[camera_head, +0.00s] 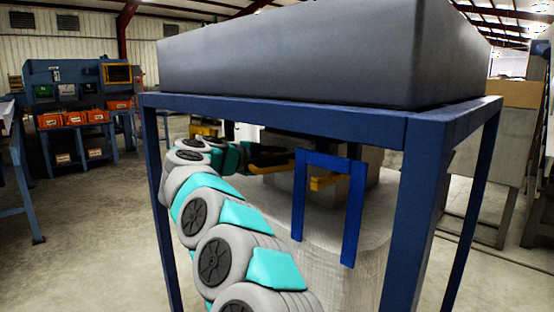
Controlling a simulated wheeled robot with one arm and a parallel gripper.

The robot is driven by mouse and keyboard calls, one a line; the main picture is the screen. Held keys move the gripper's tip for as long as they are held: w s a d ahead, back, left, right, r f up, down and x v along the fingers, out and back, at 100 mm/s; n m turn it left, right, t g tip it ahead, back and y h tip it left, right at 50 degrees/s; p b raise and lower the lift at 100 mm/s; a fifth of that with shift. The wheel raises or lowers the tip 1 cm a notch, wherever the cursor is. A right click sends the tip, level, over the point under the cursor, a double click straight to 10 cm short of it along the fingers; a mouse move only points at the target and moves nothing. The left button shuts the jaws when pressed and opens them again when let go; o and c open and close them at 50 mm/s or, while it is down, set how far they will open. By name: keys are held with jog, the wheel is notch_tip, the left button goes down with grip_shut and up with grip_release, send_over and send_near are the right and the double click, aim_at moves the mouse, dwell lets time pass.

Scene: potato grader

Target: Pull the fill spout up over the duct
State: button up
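A pale woven bulk bag (370,262) stands under the blue frame. Pale spout fabric (368,162) rises from its top, close around a dark duct (325,146) below the grey hopper (300,62). Where the spout's upper edge sits on the duct is hard to tell. My grey and turquoise arm reaches in under the frame from the front left. My gripper (282,156), dark with yellowish edges, is at the left side of the spout and duct. Its fingertips are small and partly hidden, so I cannot tell whether they grip the fabric.
The blue frame's front beam (270,116) and legs surround the work space. A blue strap loop (353,215) stands up at the bag's front. A yellow-orange piece (324,183) shows behind it. A blue machine with orange bins (75,118) is far left. Floor at left is clear.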

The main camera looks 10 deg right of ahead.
jog(key=v, duration=0.7)
jog(key=shift+a, duration=0.25)
jog(key=shift+s+r, duration=0.1)
jog(key=shift+s, duration=0.05)
